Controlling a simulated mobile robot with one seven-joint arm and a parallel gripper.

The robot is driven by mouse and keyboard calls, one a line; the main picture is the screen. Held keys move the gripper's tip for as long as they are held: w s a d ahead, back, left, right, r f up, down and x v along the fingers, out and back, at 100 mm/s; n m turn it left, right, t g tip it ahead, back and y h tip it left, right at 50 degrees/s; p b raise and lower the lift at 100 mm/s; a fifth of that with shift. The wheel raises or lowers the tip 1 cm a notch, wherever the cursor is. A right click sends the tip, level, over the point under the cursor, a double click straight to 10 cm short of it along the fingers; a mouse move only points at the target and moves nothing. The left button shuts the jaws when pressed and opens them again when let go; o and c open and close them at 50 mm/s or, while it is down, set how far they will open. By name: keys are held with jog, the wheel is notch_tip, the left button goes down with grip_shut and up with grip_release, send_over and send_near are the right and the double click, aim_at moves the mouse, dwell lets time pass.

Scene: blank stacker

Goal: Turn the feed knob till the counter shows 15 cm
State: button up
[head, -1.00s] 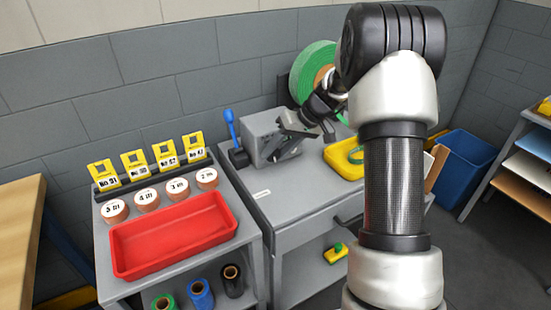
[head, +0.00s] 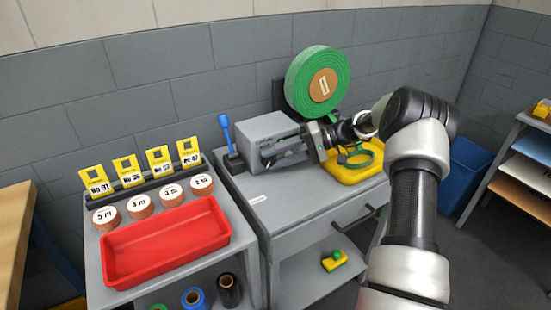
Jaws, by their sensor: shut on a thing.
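The grey feed machine (head: 262,128) stands on the grey cabinet, with a blue-handled lever (head: 226,130) at its left. My gripper (head: 284,152) reaches in from the right and is shut at the machine's front face. The feed knob between its fingers is hidden by them and by the gripper's body. No counter reading can be made out in the head view. A large green roll (head: 318,80) with a brown core stands upright behind the machine.
A yellow tray (head: 352,175) with a green loop on it lies right of the machine. A red tray (head: 168,245), several labelled rolls and yellow number tags are on the left bench. A blue bin (head: 468,180) stands at the right.

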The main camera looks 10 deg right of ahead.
dwell(0.3)
jog(key=o, duration=1)
jog(key=shift+o, duration=0.2)
jog(key=p+v, duration=0.2)
jog(key=v, duration=1.5)
jog(key=shift+d+f, duration=0.15)
jog(key=shift+d, duration=0.1)
